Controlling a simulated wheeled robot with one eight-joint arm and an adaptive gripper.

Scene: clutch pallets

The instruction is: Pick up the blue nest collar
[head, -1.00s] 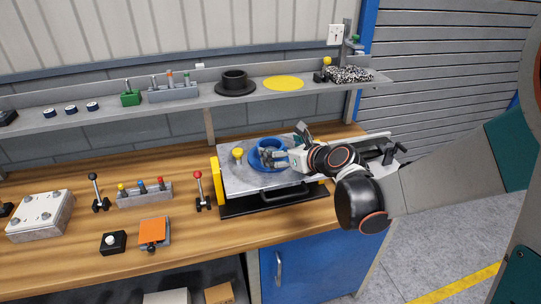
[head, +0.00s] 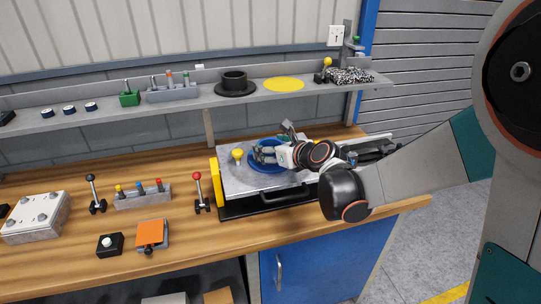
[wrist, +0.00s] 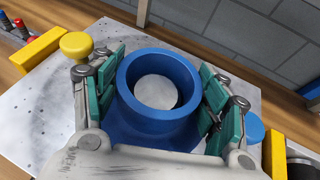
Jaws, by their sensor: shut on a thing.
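The blue nest collar (wrist: 157,132) is a thick ring with a wide flange, and its open bore shows the grey plate below. In the head view the collar (head: 257,165) is on the metal plate (head: 235,182), partly hidden by my gripper (head: 263,154). In the wrist view my gripper (wrist: 160,88) has its teal finger pads on both sides of the collar's upright ring, shut on it. The collar looks level. I cannot tell whether its flange touches the plate.
A yellow knob (wrist: 76,45) stands on the plate close to the left finger. Yellow end blocks (wrist: 36,60) flank the plate. A shelf (head: 205,99) with a black flanged part (head: 235,84) and a yellow disc (head: 284,84) runs behind. A red-topped lever (head: 199,188) stands left.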

